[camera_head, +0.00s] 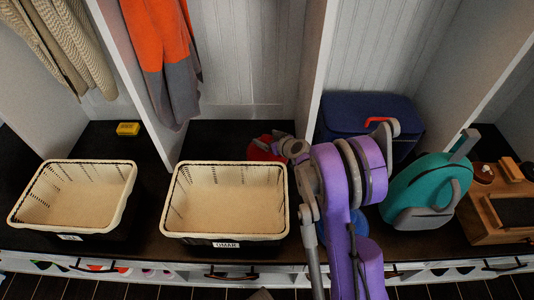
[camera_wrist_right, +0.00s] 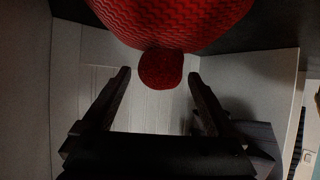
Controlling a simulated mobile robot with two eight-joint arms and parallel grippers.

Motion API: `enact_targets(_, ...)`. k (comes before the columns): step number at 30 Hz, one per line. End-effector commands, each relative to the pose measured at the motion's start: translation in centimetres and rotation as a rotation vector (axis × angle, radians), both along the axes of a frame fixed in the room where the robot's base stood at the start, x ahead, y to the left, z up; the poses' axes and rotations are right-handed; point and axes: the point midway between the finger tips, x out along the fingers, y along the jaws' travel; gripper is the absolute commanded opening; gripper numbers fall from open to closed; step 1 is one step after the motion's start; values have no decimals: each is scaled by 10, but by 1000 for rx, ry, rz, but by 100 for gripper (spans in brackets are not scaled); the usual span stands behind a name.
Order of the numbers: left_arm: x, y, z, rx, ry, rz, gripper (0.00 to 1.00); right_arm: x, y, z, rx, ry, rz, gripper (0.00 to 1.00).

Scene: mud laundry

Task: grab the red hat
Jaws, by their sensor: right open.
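The red hat (camera_head: 262,149) sits on the dark bench at the back of the middle cubby, partly hidden by my right gripper (camera_head: 288,148). In the right wrist view, the knitted hat (camera_wrist_right: 175,18) fills the top, with its round pom-pom (camera_wrist_right: 160,69) pointing toward the gripper. My right gripper (camera_wrist_right: 160,78) is open, with one finger on each side of the pom-pom in that view. I cannot tell whether the fingers touch it. My left gripper is not in view.
Two cream baskets (camera_head: 226,165) (camera_head: 131,177) stand along the bench front. A white divider (camera_head: 313,75) rises just right of the hat. A blue box (camera_head: 340,112), a teal backpack (camera_head: 425,190) and a wooden box (camera_head: 490,215) are to the right. An orange-grey garment (camera_head: 165,60) hangs above left.

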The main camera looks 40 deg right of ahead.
Motion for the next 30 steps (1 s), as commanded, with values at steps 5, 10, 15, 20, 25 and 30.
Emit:
enact_targets(5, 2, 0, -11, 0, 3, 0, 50, 23, -4, -14, -1, 1, 0, 92)
enact_targets(10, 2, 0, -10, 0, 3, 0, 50, 25, -4, -14, 0, 1, -1, 92)
enact_targets(15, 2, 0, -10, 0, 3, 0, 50, 25, -4, -14, 0, 1, 0, 74)
enact_targets(20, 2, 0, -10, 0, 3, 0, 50, 25, -4, -14, 0, 1, 0, 45)
enact_targets(25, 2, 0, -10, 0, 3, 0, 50, 25, -4, -14, 0, 1, 0, 15)
enact_targets(30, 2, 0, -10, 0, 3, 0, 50, 25, -4, -14, 0, 1, 0, 0)
